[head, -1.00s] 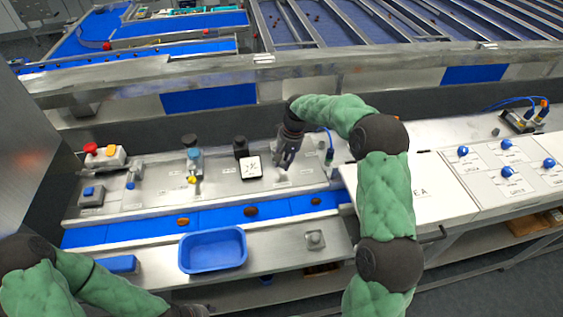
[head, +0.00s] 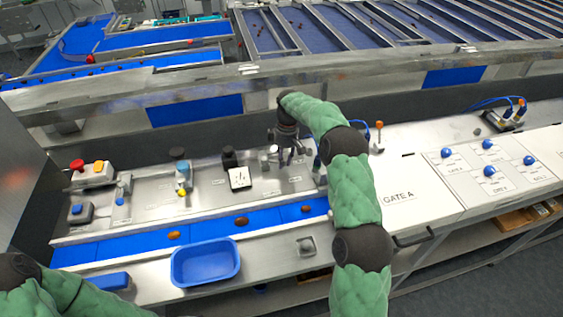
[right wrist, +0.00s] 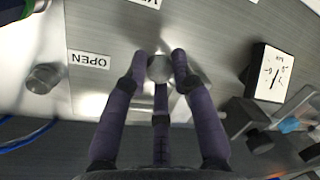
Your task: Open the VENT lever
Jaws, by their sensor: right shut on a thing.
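In the right wrist view, a round grey metal lever knob (right wrist: 160,68) sits between the fingertips of my right gripper (right wrist: 163,62), which is shut on it. The partly cut-off plate (right wrist: 148,2) at the top edge seems to read VENT. An OPEN label (right wrist: 88,60) lies to the knob's left in that view. In the head view, my right gripper (head: 288,157) is low over the steel panel, right of the dial gauge (head: 239,178); its fingers hide most of the lever there. My left arm shows at bottom left, its gripper out of frame.
A blue belt (head: 205,222) carrying dates runs in front of the panel, with a blue bin (head: 206,262) before it. A red button (head: 77,165) stands far left. The GATE A box (head: 402,180) is right of my arm. Another metal knob (right wrist: 42,78) lies beyond OPEN.

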